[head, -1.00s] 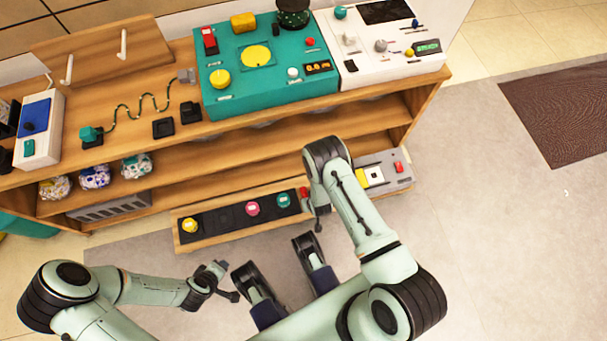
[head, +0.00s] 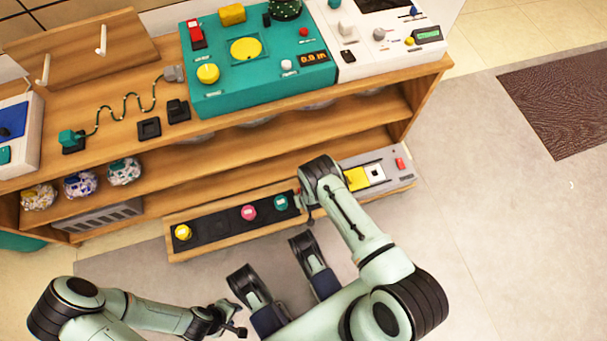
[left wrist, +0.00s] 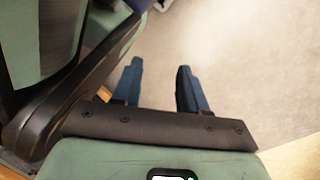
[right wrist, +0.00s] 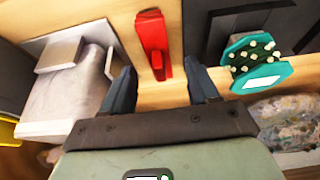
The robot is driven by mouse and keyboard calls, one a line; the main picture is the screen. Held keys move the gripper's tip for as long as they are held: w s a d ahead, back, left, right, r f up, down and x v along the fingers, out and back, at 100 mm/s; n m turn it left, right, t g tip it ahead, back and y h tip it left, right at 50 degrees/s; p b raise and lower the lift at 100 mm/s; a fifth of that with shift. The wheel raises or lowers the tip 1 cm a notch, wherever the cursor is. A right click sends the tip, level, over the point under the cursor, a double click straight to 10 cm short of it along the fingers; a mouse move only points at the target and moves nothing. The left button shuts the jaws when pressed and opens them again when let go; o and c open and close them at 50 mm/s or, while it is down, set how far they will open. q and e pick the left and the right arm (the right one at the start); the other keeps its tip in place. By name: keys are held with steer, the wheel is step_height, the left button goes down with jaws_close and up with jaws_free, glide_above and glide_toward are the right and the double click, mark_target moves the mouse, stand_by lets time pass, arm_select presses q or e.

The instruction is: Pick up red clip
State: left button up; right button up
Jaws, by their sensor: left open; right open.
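The red clip (right wrist: 152,42) lies on a strip of wood in the right wrist view, between the grey metal part and the teal round piece. My right gripper (right wrist: 160,72) is open, its two blue fingers on either side of the clip's lower end. Whether they touch it cannot be told. In the head view my right gripper (head: 309,207) is at the low wooden tray, and its arm hides the clip there. My left gripper (head: 238,324) is open and empty, low over the floor; the left wrist view (left wrist: 160,68) shows bare floor between its fingers.
The low wooden tray (head: 215,248) holds yellow, pink and teal round pieces in dark slots. A grey box (head: 398,180) with a red switch stands right of my right gripper. The wooden shelf (head: 260,150) rises behind. Open floor (head: 480,230) lies to the right.

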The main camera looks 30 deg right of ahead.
steer(key=shift+b+x, duration=0.35)
steer(key=shift+x, duration=0.7)
arm_select(q)
steer(key=shift+s+a+f+g, duration=0.15)
steer(key=shift+s+f, duration=0.1)
steer(key=shift+s, duration=0.25)
steer(key=shift+s+d+f+g, duration=0.1)
steer(key=shift+s+f+g, duration=0.1)
steer(key=shift+s, duration=0.3)
arm_select(e)
jaws_close()
steer(key=shift+r, duration=0.1)
